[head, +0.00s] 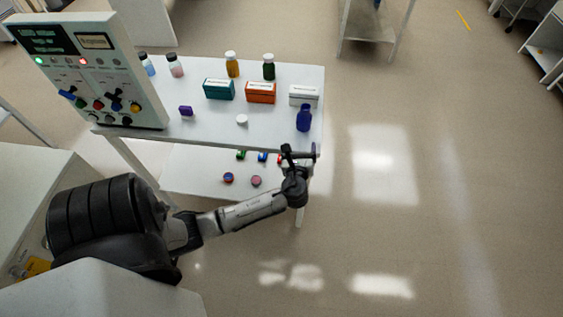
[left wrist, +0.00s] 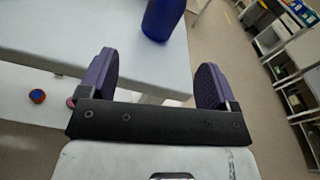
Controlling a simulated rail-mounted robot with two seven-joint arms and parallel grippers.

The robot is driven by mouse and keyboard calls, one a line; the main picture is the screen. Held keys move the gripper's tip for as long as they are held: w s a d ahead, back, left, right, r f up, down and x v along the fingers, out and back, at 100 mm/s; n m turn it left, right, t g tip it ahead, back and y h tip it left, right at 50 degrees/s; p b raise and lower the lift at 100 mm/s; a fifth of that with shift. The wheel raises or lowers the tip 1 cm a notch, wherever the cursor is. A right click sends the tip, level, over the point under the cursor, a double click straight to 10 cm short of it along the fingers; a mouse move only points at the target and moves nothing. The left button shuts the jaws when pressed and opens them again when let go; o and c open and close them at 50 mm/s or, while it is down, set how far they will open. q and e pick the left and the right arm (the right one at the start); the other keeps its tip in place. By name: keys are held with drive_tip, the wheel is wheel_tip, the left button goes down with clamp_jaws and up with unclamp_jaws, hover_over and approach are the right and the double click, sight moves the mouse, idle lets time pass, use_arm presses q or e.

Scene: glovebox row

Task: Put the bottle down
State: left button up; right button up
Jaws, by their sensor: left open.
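A dark blue bottle (head: 304,118) stands upright on the white table (head: 205,128), near its front right corner. In the left wrist view the blue bottle (left wrist: 163,18) shows at the top, its upper part cut off by the frame. My left gripper (head: 300,152) is at the table's front edge, just in front of the bottle. Its two purple-padded fingers (left wrist: 157,85) are spread wide with nothing between them. The bottle stands beyond the fingertips, apart from them. My right gripper is in neither view.
Teal (head: 219,89), orange (head: 261,92) and white (head: 303,95) boxes stand behind the bottle. A white cap (head: 242,120) lies to its left. A control panel (head: 90,75) stands at the table's left end. A lower shelf (head: 200,170) holds small items. Floor at right is clear.

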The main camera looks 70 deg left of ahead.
use_arm(q)
drive_tip(key=s+d+f+n+g+h, duration=0.1)
drive_tip(key=s+d+n+g+h, duration=0.1)
drive_tip(key=s+d+n+h, duration=0.5)
drive_tip(key=s+d+f+n+g+h, duration=0.2)
drive_tip(key=s+d+n+h, duration=0.5)
drive_tip(key=s+d+n, duration=0.6)
drive_tip(key=s+d+g, duration=0.1)
drive_tip(key=d, duration=0.4)
drive_tip(key=shift+s+d+f, duration=0.15)
drive_tip(key=shift+s+f, duration=0.05)
drive_tip(key=shift+f, duration=0.1)
